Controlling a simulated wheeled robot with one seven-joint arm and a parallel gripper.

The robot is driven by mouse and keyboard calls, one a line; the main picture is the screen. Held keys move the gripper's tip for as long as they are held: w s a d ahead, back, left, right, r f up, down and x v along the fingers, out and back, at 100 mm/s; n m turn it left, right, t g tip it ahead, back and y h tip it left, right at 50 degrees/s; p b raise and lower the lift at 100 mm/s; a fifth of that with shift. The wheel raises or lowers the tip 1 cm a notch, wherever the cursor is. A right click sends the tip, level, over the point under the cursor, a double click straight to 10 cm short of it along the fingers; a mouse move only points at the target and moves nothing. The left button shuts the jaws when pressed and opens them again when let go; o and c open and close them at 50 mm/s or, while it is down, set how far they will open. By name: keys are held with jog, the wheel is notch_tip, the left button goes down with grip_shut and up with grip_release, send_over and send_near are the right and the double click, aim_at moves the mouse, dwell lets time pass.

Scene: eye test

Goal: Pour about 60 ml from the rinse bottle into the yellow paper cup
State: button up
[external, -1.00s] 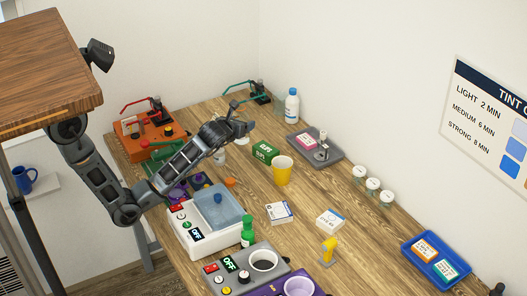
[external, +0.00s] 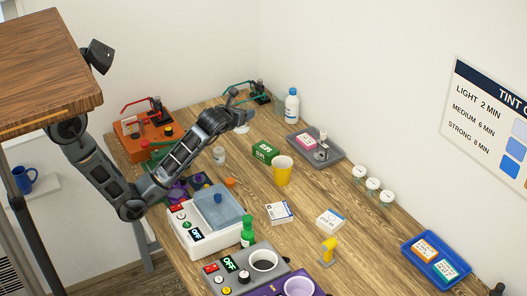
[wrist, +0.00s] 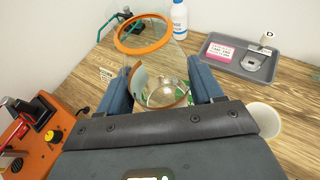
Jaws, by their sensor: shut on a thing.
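The rinse bottle (external: 291,106), white with a blue cap, stands upright at the back of the bench. It also shows in the wrist view (wrist: 179,18), beyond my gripper and apart from it. The yellow paper cup (external: 283,171) stands upright nearer the middle; its contents cannot be made out. My gripper (external: 240,121) is above the bench, left of the bottle. In the wrist view its two fingers (wrist: 155,92) are around a clear, orange-rimmed object (wrist: 142,37), shut on it. What this object is, I cannot tell.
A green box (external: 265,152) stands beside the cup. A grey tray (external: 334,154) with a pink-labelled box is right of the bottle. A small jar (external: 219,156) stands left of the green box. An orange unit (external: 135,145) is at the left.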

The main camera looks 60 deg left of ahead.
notch_tip(320, 180, up, 14)
jog(key=w+d+f+n+g+y+b, duration=0.4)
jog(key=w+d+b, duration=0.1)
jog(key=w+d, duration=0.35)
jog(key=d+r+n+g+y+b, duration=0.1)
jog(key=d+r+n+g+b, duration=0.15)
jog(key=d, duration=0.65)
jog(key=d+r+n+g+b, duration=0.1)
jog(key=d+n+g+b, duration=0.15)
jog(key=d, duration=0.55)
notch_tip(320, 180, down, 28)
jog(key=shift+r+p, duration=0.15)
jog(key=shift+p, duration=0.4)
jog(key=shift+r+p, duration=0.15)
jog(key=shift+p, duration=0.15)
